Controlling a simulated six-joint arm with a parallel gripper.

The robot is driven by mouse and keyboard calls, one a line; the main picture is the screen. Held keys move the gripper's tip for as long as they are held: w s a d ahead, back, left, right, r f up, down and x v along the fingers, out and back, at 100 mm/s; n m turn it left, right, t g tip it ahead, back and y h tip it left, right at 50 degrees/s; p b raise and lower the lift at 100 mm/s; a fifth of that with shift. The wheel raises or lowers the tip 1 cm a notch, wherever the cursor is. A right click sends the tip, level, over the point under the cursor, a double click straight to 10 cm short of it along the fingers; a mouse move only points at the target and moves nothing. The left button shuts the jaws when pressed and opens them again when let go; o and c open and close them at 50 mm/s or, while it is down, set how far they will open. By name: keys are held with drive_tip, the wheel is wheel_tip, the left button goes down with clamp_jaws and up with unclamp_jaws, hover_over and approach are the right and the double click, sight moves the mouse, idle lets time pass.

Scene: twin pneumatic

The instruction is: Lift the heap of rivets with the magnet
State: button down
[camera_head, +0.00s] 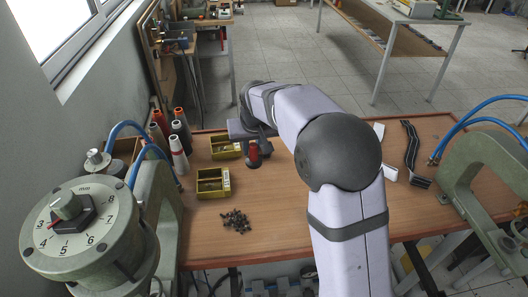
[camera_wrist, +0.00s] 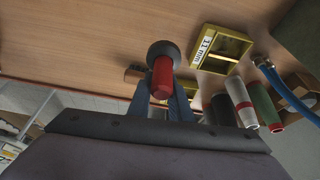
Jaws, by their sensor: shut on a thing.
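The magnet, a red cylinder with a dark round end, is held in my gripper; it shows in the head view (camera_head: 254,149) and the wrist view (camera_wrist: 162,77). My gripper (camera_head: 252,142) has its blue fingers (camera_wrist: 163,97) shut on the red part. The heap of rivets (camera_head: 236,221), small and dark, lies loose on the wooden table nearer the head camera than the magnet. My gripper is beyond the heap and slightly right of it, apart from it. The rivets do not show in the wrist view.
Two yellow bins (camera_head: 212,188) (camera_head: 226,147) stand left of my gripper; one, labelled 11 mm, shows in the wrist view (camera_wrist: 225,50). Thread spools (camera_head: 179,155) stand further left. Green presses with blue hoses flank the table (camera_head: 290,232). Bare wood surrounds the heap.

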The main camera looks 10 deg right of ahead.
drive_tip(key=s+a+n+b, duration=0.1)
drive_tip(key=s+a+n, duration=0.1)
drive_tip(key=s+a, duration=0.5)
drive_tip(key=shift+m, duration=0.7)
drive_tip(key=s+d+f, duration=0.1)
drive_tip(key=s+f, duration=0.1)
drive_tip(key=s+d+f, duration=0.1)
drive_tip(key=s, duration=0.2)
drive_tip(key=s+d+f, duration=0.2)
drive_tip(key=s, duration=0.1)
drive_tip(key=shift+f+b, duration=0.3)
drive_tip(key=shift+f, duration=0.05)
drive_tip(key=shift+w+a+m, duration=0.1)
drive_tip(key=shift+w+m, duration=0.15)
drive_tip(key=shift+m, duration=0.45)
drive_tip(key=shift+f+b, duration=2.35)
drive_tip(key=shift+b, duration=0.05)
drive_tip(key=shift+f+b, duration=0.35)
